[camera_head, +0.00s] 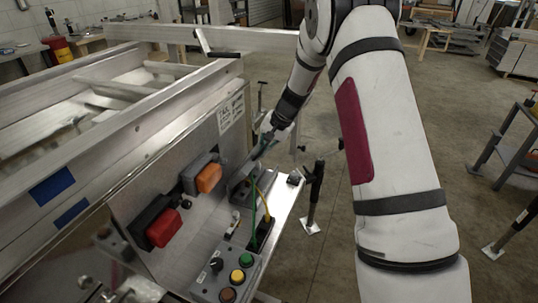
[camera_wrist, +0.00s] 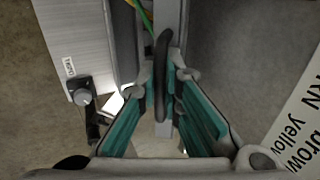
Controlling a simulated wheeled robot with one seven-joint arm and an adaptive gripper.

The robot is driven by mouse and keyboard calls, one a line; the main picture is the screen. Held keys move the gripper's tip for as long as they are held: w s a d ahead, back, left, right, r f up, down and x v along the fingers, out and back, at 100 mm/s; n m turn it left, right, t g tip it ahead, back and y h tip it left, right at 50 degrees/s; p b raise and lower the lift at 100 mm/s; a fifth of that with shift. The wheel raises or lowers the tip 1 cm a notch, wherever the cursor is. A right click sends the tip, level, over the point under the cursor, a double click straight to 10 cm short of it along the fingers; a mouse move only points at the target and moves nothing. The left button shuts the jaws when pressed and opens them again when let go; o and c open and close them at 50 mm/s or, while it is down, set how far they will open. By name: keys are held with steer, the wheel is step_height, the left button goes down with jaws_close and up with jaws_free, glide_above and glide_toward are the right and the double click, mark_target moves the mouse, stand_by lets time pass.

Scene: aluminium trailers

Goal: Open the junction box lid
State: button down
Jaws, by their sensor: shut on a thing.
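The grey junction box (camera_head: 240,187) sits on the metal shelf beside the trailer's side panel in the head view, with green and yellow wires next to it. My gripper (camera_head: 264,148) reaches down to its upper right side from behind. In the wrist view my gripper (camera_wrist: 163,88) has its teal-padded fingers closed around a dark curved handle (camera_wrist: 162,65) on a narrow grey piece, which looks like the lid seen edge-on. How far the lid is tilted is hard to tell. The inside of the box is mostly hidden.
An orange lamp (camera_head: 208,178) and a red lamp (camera_head: 163,228) are on the panel left of the box. A button box (camera_head: 228,276) with a knob and coloured buttons is in front. A black stand (camera_head: 314,195) is to the right. Open floor lies beyond.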

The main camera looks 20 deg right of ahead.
steer(key=shift+w+a+r, duration=0.4)
steer(key=shift+w+r, duration=0.05)
steer(key=shift+r, duration=0.05)
steer(key=shift+w+a+r, duration=0.45)
steer(key=shift+w+a, duration=0.05)
steer(key=shift+a, duration=0.05)
steer(key=shift+w+a+r+h+b, duration=0.3)
steer(key=shift+w+a+r+b, duration=0.1)
steer(key=shift+w+a+b, duration=0.25)
steer(key=shift+w+a+r+g+h+b, duration=0.2)
steer(key=shift+w+a+g+h+b, duration=0.1)
steer(key=shift+w+a+g, duration=0.25)
steer(key=shift+w+a+r+b, duration=0.2)
steer(key=shift+w+a+b, duration=0.25)
steer(key=shift+w+a, duration=0.15)
steer(key=shift+w+a+r+b, duration=0.2)
steer(key=shift+w+a+b, duration=0.2)
steer(key=shift+w+a, duration=0.15)
steer(key=shift+a, duration=0.1)
steer(key=c, duration=2)
jaws_free()
steer(key=shift+r, duration=0.1)
